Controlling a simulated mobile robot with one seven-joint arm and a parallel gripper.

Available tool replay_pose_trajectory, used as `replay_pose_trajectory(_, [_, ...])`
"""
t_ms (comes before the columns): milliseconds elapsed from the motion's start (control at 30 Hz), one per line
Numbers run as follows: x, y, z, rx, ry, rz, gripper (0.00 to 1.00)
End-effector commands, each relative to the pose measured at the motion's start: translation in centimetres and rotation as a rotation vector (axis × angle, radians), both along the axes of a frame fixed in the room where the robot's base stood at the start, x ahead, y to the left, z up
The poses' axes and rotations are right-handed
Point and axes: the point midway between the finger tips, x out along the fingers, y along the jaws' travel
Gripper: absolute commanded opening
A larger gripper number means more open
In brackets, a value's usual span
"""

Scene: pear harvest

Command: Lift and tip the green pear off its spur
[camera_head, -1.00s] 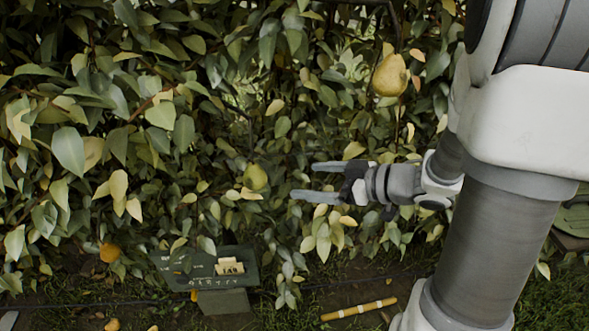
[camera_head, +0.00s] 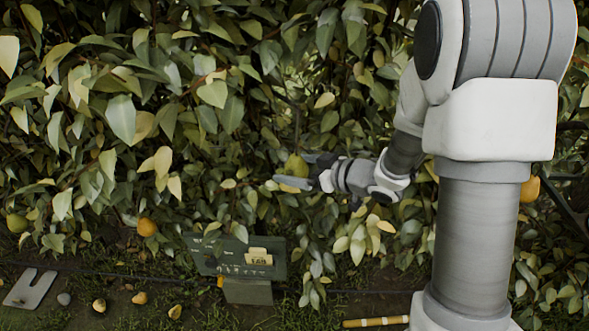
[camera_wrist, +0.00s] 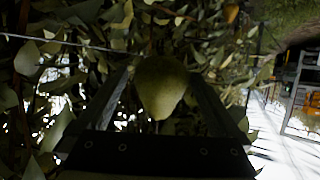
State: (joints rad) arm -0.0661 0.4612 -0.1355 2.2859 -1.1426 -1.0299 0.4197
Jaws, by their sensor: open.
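The green pear (camera_head: 296,166) hangs low among the leaves near the middle of the head view. My gripper (camera_head: 291,172) reaches in from the right with its fingers open, one on either side of the pear. In the wrist view the pear (camera_wrist: 162,86) sits between the two open fingers, with a narrow gap seeming to show on each side. Its narrower end points toward the palm in that view. The spur and stem joint cannot be made out.
Dense foliage surrounds the gripper. An orange pear (camera_head: 147,227) and another green pear (camera_head: 18,223) hang left. Fallen pears (camera_head: 139,298) and a yellow stick (camera_head: 375,322) lie on the soil.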

Motion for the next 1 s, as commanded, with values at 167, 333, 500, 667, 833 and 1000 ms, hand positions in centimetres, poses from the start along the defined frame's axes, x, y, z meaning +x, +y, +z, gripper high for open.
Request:
replay_pose_trajectory(167, [0.38, 0.58, -0.31, -0.001, 0.001, 0.001, 1.00])
replay_pose_trajectory(333, [0.41, 0.58, -0.29, 0.000, 0.000, 0.001, 1.00])
replay_pose_trajectory(500, [0.40, 0.56, -0.28, 0.000, 0.000, 0.001, 0.80])
replay_pose_trajectory(667, [0.39, 0.55, -0.28, 0.000, 0.000, 0.000, 0.51])
replay_pose_trajectory(833, [0.39, 0.55, -0.28, 0.000, 0.000, 0.000, 0.21])
replay_pose_trajectory(1000, [0.40, 0.54, -0.21, 0.000, 0.000, 0.001, 0.10])
